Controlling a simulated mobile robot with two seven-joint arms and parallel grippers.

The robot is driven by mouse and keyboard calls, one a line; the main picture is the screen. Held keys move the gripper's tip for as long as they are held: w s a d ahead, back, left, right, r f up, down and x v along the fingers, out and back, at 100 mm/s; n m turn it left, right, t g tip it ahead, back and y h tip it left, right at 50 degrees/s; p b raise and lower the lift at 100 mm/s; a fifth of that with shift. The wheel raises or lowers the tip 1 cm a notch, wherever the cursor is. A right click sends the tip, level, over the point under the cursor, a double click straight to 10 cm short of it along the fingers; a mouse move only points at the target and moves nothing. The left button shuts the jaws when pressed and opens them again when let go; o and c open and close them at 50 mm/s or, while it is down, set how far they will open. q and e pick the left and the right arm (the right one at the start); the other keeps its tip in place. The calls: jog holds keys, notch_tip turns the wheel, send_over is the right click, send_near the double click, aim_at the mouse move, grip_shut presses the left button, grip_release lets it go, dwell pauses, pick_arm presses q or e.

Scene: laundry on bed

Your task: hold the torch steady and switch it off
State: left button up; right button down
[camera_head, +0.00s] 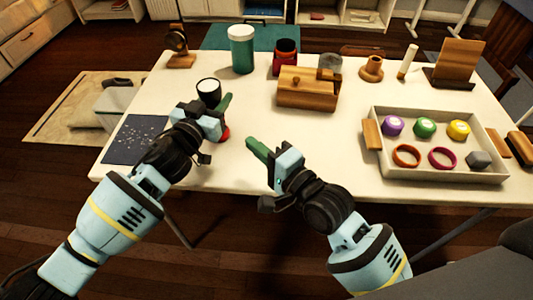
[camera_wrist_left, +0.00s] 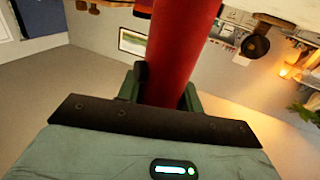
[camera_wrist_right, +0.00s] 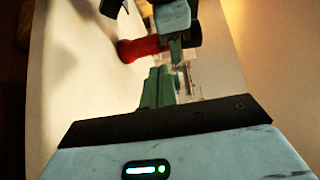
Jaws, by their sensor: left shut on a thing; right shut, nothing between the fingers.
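The torch has a red body, and its red end (camera_head: 225,134) shows below my left gripper (camera_head: 224,106) in the head view. Its dark, pale-rimmed head (camera_head: 208,88) points up above the gripper. My left gripper is shut around the torch, whose red body (camera_wrist_left: 182,50) fills the middle of the left wrist view. My right gripper (camera_head: 256,147) is shut and empty, a little right of the torch and apart from it. In the right wrist view the torch (camera_wrist_right: 140,48) lies ahead of my fingers (camera_wrist_right: 160,85). The switch is not discernible, nor whether the lamp is lit.
A white table (camera_head: 330,130) carries a wooden box (camera_head: 308,95), a green jar (camera_head: 242,50) and a dark red jar (camera_head: 286,58) behind my grippers. A tray (camera_head: 440,172) of coloured items stands right. A dark speckled mat (camera_head: 130,145) lies left. The front middle is clear.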

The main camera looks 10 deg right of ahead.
pick_arm(q)
jog(key=shift+r, duration=0.1)
pick_arm(e)
jog(key=shift+v, duration=1.55)
pick_arm(q)
jog(key=o, duration=1.2)
jog(key=shift+a, duration=0.1)
jog(key=v, duration=1.2)
